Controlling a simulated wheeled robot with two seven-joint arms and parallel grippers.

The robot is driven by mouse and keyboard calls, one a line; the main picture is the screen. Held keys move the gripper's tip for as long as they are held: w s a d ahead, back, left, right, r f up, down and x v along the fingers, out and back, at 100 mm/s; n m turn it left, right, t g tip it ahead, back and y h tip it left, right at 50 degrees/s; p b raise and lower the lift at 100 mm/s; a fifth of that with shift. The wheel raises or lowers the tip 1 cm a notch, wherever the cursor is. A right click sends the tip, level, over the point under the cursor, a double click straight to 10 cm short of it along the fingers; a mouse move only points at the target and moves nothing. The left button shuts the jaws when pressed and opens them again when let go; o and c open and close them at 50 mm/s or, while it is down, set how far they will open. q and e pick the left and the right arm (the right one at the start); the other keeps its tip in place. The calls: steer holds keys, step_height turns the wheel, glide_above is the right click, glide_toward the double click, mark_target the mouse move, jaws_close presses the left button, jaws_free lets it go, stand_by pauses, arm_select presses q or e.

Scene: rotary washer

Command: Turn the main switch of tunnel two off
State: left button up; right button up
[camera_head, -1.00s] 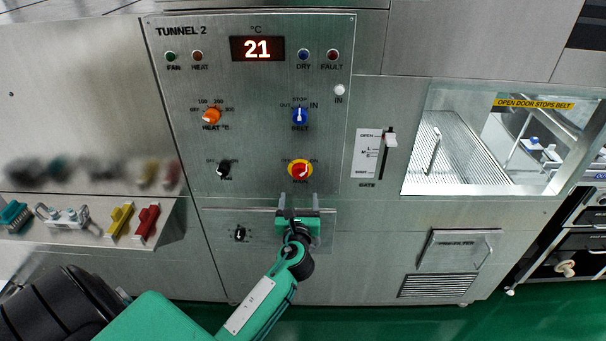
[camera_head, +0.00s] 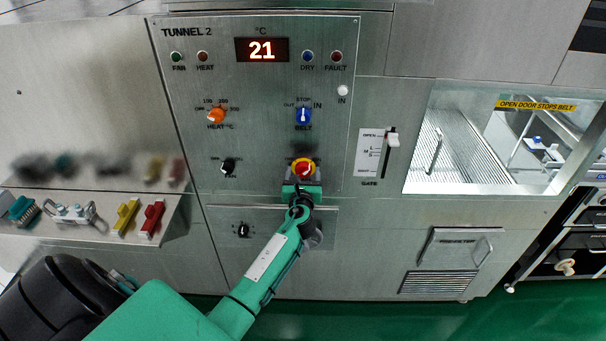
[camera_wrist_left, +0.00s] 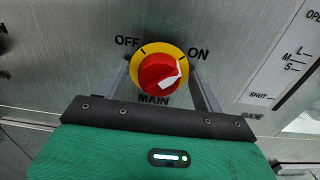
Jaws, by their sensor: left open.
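The main switch of tunnel two is a red knob on a yellow disc (camera_head: 303,167), low on the panel labelled TUNNEL 2. In the left wrist view the red knob (camera_wrist_left: 157,72) has a white pointer mark on its right side, towards the ON label; OFF is printed at its upper left and MAIN below. My left gripper (camera_head: 303,180) is at the switch from below. In the left wrist view its two fingers (camera_wrist_left: 160,77) are open, one on each side of the knob. Whether they touch it I cannot tell.
Above are the blue BELT knob (camera_head: 303,116) and orange HEAT knob (camera_head: 216,116); the black FAN knob (camera_head: 228,166) is to the left. The GATE slider (camera_head: 392,140) is to the right. A shelf (camera_head: 165,238) with coloured parts is at the left.

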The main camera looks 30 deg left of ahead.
arm_select(q)
steer(key=c, duration=1)
steer(key=shift+o, duration=0.2)
steer(key=shift+n, duration=0.3)
steer(key=n+b, duration=0.2)
steer(key=n, duration=0.1)
steer(key=shift+a+f+n, duration=0.1)
steer(key=shift+f+n, duration=0.1)
steer(key=shift+n, duration=0.1)
steer(key=n+b, duration=0.3)
steer(key=n, duration=0.2)
steer(key=shift+s, duration=0.15)
steer(key=n+b, duration=0.3)
steer(key=n, duration=0.1)
steer(key=shift+a+f+n, duration=0.1)
steer(key=shift+f+n, duration=0.05)
steer(key=shift+n, duration=0.25)
steer(key=shift+n+b, duration=0.9)
steer(key=shift+n, duration=1.1)
steer(key=o, duration=1)
steer(key=shift+c, duration=0.2)
